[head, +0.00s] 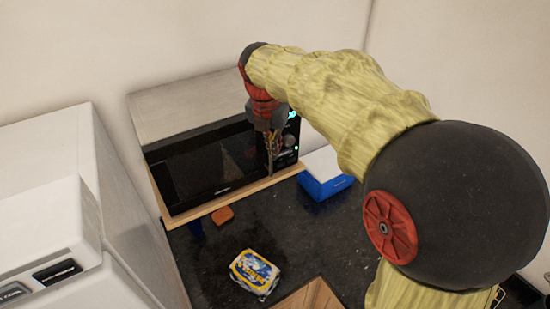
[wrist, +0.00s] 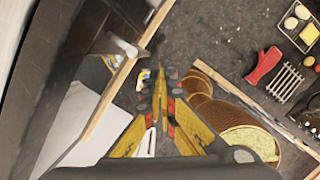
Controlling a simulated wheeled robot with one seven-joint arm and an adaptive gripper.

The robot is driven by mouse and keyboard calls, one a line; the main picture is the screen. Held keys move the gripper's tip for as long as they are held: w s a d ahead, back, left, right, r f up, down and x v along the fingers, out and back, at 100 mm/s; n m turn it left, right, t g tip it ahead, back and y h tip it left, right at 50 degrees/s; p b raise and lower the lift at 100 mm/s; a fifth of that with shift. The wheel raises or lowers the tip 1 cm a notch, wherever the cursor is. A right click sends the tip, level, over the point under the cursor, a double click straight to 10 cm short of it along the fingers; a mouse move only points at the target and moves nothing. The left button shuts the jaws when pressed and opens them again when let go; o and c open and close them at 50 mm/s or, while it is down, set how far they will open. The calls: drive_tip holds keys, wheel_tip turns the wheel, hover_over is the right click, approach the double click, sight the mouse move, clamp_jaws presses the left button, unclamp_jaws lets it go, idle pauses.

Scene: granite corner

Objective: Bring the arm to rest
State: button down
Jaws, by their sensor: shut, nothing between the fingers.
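My arm, in a yellow-green sleeve, reaches from the right in the head view. My gripper (head: 270,150) points down just in front of the right part of the microwave (head: 205,160), over its control panel side. In the wrist view my gripper (wrist: 159,78) has its yellow and dark fingers drawn together, with nothing held between them. The microwave's dark front appears closed. Whether the fingers touch the microwave cannot be told.
A blue and white box (head: 325,177) stands right of the microwave. An orange block (head: 222,214) and a yellow-blue labelled tub (head: 254,272) lie on the dark counter (head: 215,260). A white appliance (head: 50,190) stands left. The wrist view shows a red object (wrist: 264,66) and a wire rack (wrist: 285,81).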

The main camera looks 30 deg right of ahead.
drive_tip(key=shift+s+a+r, duration=0.15)
drive_tip(key=shift+r, duration=0.55)
drive_tip(key=s+a+f+m+t+b, duration=0.1)
drive_tip(key=s+a+f+m+b, duration=0.3)
drive_tip(key=s+f+m+b, duration=0.3)
drive_tip(key=s+a+f+m+t+y+b, duration=0.1)
drive_tip(key=s+a+f+m+b, duration=0.4)
drive_tip(key=f+m+b, duration=0.5)
drive_tip(key=s+a+f+m+t+y+b, duration=0.1)
drive_tip(key=s+a+f+m+b, duration=0.3)
drive_tip(key=s+f+m+b, duration=0.4)
drive_tip(key=shift+s+a+f+t+b, duration=0.3)
drive_tip(key=shift+s+f+t+b, duration=0.3)
drive_tip(key=shift+f+b, duration=3)
